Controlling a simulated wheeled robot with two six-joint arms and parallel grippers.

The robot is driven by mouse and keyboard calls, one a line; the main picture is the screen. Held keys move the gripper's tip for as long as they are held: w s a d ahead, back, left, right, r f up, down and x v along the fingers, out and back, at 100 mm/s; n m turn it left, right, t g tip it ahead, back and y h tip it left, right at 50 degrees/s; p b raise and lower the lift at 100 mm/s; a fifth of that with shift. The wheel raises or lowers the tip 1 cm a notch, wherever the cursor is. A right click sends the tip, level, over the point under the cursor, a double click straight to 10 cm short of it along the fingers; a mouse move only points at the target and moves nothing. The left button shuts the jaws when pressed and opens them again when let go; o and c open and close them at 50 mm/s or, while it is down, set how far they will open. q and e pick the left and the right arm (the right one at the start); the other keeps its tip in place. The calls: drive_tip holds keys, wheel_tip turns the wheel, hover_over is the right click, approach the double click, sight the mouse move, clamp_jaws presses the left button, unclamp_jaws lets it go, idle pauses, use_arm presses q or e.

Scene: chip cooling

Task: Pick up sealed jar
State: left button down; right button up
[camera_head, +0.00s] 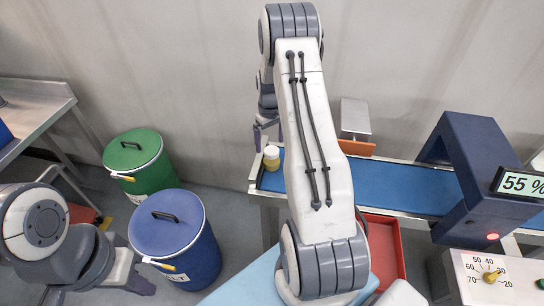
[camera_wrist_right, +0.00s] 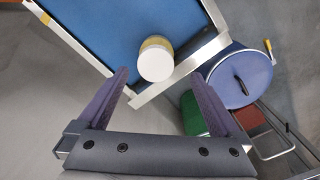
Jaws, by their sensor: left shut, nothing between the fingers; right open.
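The sealed jar (camera_head: 271,157) is small, with a white lid and a yellowish body. It stands upright on the left end of the blue conveyor belt (camera_head: 390,187). My right gripper (camera_head: 263,132) is just behind the jar, partly hidden by my arm. In the right wrist view the jar's white lid (camera_wrist_right: 156,65) shows between and beyond the open fingertips (camera_wrist_right: 157,76), with nothing held. My left gripper (camera_head: 140,285) is low at the left, far from the jar, shut and empty.
A green lidded bin (camera_head: 140,165) and a blue lidded bin (camera_head: 180,240) stand on the floor left of the conveyor. A dark blue arch (camera_head: 470,165) with a 55 % display spans the belt. A red tray (camera_head: 385,245) is below the belt. A dial panel (camera_head: 490,278) is at right.

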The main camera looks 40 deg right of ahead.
sight(272, 150)
drive_tip(key=f+p, duration=0.2)
drive_tip(key=f, duration=0.1)
drive_tip(key=f+p, duration=0.1)
drive_tip(key=shift+s+d+f, duration=0.1)
drive_tip(key=shift+d+f, duration=0.15)
drive_tip(key=shift+d, duration=0.05)
drive_tip(key=shift+f, duration=0.4)
drive_tip(key=shift+c, duration=0.3)
drive_tip(key=c, duration=1.5)
